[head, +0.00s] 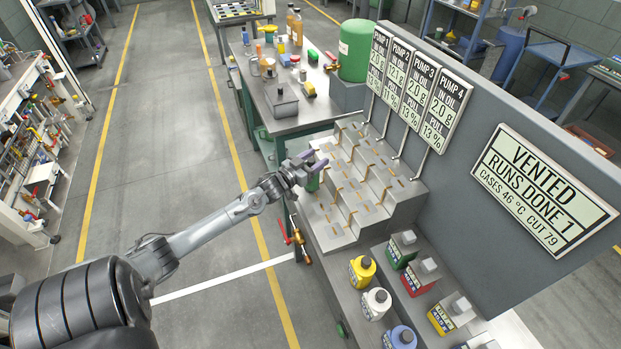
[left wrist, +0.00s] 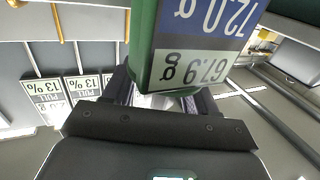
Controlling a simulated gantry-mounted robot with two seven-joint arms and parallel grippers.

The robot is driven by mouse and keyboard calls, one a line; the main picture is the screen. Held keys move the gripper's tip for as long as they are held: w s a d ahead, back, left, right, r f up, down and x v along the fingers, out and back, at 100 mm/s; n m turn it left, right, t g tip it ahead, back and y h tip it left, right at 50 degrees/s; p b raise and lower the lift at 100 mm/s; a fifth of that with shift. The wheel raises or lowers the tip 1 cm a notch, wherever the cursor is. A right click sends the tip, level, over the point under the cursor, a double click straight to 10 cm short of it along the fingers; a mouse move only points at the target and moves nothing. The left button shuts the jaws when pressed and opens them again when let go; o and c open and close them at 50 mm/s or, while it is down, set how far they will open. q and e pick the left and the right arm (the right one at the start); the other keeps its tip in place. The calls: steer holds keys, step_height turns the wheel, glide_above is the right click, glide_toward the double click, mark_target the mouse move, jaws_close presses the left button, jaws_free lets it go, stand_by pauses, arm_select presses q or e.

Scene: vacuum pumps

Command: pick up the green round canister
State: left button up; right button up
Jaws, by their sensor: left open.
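The green round canister (left wrist: 148,40) fills the top middle of the left wrist view, close to the camera, with a blue label and a pale label reading 67.9 g. In the head view a small part of it (head: 313,183) shows just below my left gripper (head: 312,161), by the left side of the grey stepped rack. My left gripper is open, and in the wrist view its two fingers (left wrist: 163,97) stand on either side of the canister's near end. Whether they touch it I cannot tell. My right gripper is in neither view.
The grey stepped rack (head: 342,207) stands right of the gripper, before a panel (head: 450,85) with pump signs. Yellow, white, blue, green and red bottles stand on the lower bench. A larger green tank (head: 355,50) stands behind. The floor at left is clear.

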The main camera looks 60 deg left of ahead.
arm_select(q)
jaws_close()
steer(key=shift+r, duration=0.15)
stand_by(1.2)
